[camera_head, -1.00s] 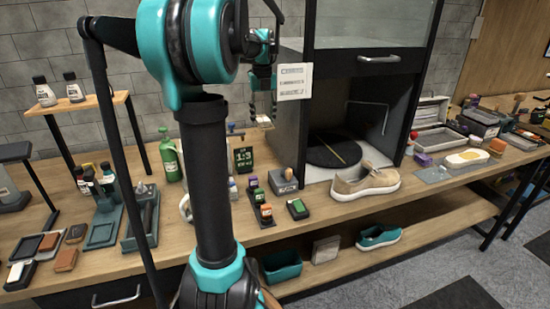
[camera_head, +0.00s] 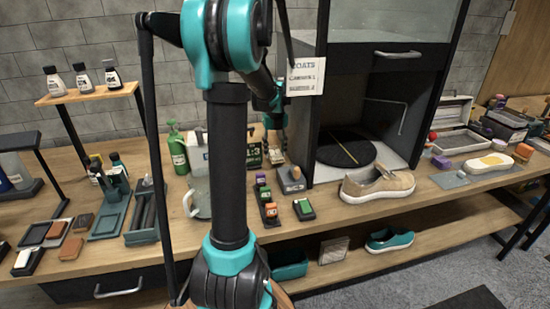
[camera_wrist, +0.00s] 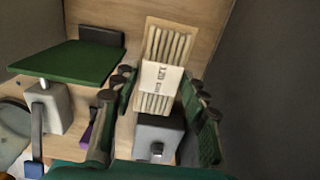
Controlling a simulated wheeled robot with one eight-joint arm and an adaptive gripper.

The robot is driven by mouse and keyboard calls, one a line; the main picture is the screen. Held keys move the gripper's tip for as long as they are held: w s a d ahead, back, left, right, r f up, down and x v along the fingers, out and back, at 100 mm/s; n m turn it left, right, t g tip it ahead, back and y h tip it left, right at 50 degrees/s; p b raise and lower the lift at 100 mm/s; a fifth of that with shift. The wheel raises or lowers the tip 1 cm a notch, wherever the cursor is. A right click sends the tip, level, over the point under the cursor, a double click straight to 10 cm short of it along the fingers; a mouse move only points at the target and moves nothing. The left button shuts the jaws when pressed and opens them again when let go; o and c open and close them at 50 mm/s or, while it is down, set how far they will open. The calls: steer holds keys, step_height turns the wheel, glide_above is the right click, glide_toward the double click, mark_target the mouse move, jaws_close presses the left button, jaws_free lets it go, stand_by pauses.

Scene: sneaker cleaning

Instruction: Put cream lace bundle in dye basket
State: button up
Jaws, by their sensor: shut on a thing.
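My gripper (camera_head: 272,120) is over the workbench, left of the dark cabinet. In the wrist view my gripper (camera_wrist: 160,100) has its two dark green fingers on either side of the cream lace bundle (camera_wrist: 160,103), shut on it. The bundle shows as pale parallel strands with a white paper label across the middle. In the head view the cream lace bundle (camera_head: 276,157) hangs small below my gripper, close to the green 1:3 sign. I cannot tell whether it touches the bench. I cannot identify a dye basket for sure; a teal bin (camera_head: 289,268) sits on the lower shelf.
The green sign (camera_head: 254,156) and a grey block with a knob (camera_head: 291,179) stand close to the bundle. The cabinet (camera_head: 325,125) rises at the right.

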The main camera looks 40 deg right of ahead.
mark_target(275, 152)
steer(key=shift+f, duration=1.6)
steer(key=shift+f, duration=0.1)
steer(key=o, duration=0.8)
steer(key=shift+c, duration=0.2)
